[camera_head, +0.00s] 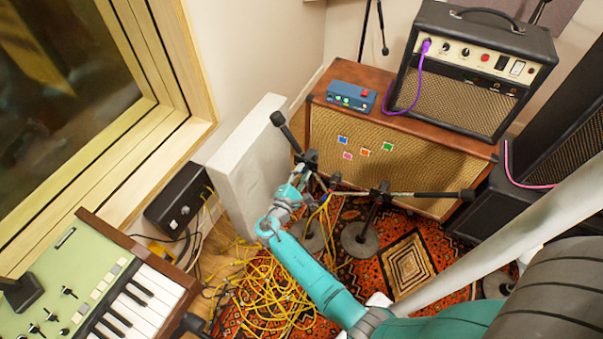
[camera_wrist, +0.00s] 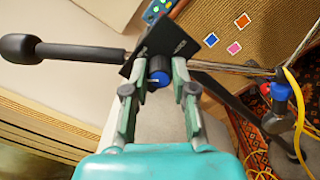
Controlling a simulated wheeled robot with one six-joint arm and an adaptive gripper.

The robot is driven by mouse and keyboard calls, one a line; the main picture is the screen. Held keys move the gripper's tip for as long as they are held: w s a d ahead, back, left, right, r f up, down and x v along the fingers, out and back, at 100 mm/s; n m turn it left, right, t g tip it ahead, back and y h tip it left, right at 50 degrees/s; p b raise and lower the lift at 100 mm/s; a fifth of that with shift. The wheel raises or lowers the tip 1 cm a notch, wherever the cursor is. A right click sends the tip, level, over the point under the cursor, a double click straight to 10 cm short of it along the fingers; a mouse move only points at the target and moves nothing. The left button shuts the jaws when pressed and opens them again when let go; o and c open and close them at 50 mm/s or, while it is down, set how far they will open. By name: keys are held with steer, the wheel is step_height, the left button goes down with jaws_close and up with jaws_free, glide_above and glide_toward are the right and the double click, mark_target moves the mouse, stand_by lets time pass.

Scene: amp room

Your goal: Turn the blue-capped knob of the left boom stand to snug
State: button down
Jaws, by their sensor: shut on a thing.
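The left boom stand (camera_head: 291,135) stands in front of the tan-fronted cabinet, its boom tilted with a dark microphone (camera_wrist: 32,48) at its end. In the wrist view its blue-capped knob (camera_wrist: 157,78) sits below a black clamp plate (camera_wrist: 160,45), with the cap facing me. My gripper (camera_wrist: 158,70) is shut on the knob, one finger on each side of it. In the head view my gripper (camera_head: 300,178) reaches the stand's clamp, and the knob is too small or hidden to make out there.
A second boom stand (camera_head: 378,192) stands close on the right, its boom pointing right. Tangled yellow cables (camera_head: 268,295) lie on the patterned rug (camera_head: 440,245). A pale panel (camera_head: 240,165) leans at the left. The wooden cabinet (camera_head: 325,125) is just behind. A keyboard (camera_head: 120,290) is at lower left.

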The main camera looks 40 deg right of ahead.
steer(key=m, duration=0.4)
steer(key=shift+f+m, duration=0.1)
steer(key=shift+m, duration=1.9)
steer(key=shift+f, duration=0.1)
steer(key=c, duration=0.9)
jaws_free()
steer(key=shift+c, duration=0.2)
steer(key=v, duration=1.2)
